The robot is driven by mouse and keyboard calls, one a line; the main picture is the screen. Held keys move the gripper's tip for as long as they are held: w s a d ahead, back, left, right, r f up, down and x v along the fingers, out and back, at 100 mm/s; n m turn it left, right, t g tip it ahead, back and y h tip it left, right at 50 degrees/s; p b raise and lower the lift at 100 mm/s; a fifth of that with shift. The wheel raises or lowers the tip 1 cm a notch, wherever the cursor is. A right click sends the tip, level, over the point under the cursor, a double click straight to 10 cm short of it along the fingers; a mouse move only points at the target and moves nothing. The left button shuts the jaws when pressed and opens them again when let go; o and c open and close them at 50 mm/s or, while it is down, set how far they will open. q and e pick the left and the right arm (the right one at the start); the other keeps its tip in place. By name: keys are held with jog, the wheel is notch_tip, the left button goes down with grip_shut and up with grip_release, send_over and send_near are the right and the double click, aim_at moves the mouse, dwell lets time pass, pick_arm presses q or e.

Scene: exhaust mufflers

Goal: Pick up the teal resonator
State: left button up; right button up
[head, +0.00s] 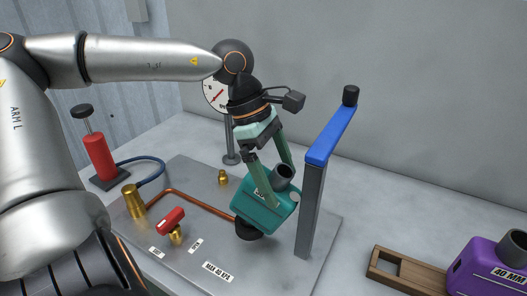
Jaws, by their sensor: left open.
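The teal resonator (261,216) is a boxy teal body with a dark round pipe stub on top. It sits tilted above a black round seat on the grey plate, left of the blue-topped post. My left gripper (286,201) comes down over it from above with its green fingers spread. One finger crosses the front face of the resonator and covers part of its label. The other finger reaches down behind the pipe stub, its tip partly hidden. The jaws are open. My right gripper is out of view.
A grey post with a blue bar (331,137) stands close right of the resonator. A red-handled valve (171,220), copper pipe, brass fittings and red hand pump (100,158) are to the left. A purple muffler (488,266) and wooden tray (401,273) are at lower right.

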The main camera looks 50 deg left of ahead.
aim_at(284, 190)
pick_arm(q)
jog(key=shift+x, duration=1.55)
jog(key=shift+r, duration=0.1)
jog(key=shift+c, duration=0.2)
